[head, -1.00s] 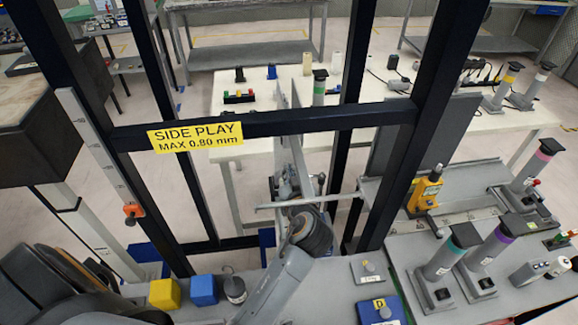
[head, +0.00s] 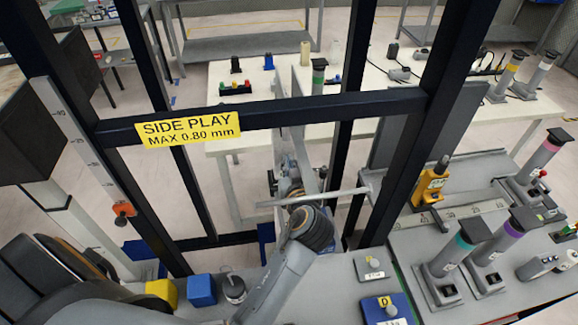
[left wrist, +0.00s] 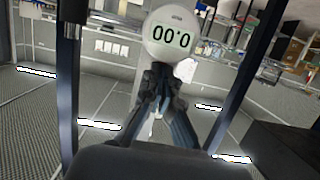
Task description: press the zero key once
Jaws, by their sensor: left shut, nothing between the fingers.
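A round pale gauge (left wrist: 172,32) with a digital readout fills the upper middle of the left wrist view. Its readout (left wrist: 172,38) shows 0.00 upside down. I cannot make out a zero key on it; the lower part of the gauge is behind my fingers. My left gripper (left wrist: 160,74) is shut and empty, its fingertips over the lower edge of the gauge; I cannot tell whether they touch it. In the head view my left gripper (head: 290,187) is small and partly hidden, between the posts of a dark frame. My right gripper is in neither view.
The dark frame (head: 270,113) bears a yellow SIDE PLAY label (head: 187,128) and surrounds my left arm closely. A thin grey rod (head: 340,194) crosses there. A yellow block (head: 160,291) and a blue block (head: 202,290) stand at the front. Grey pillars (head: 455,252) stand to the right.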

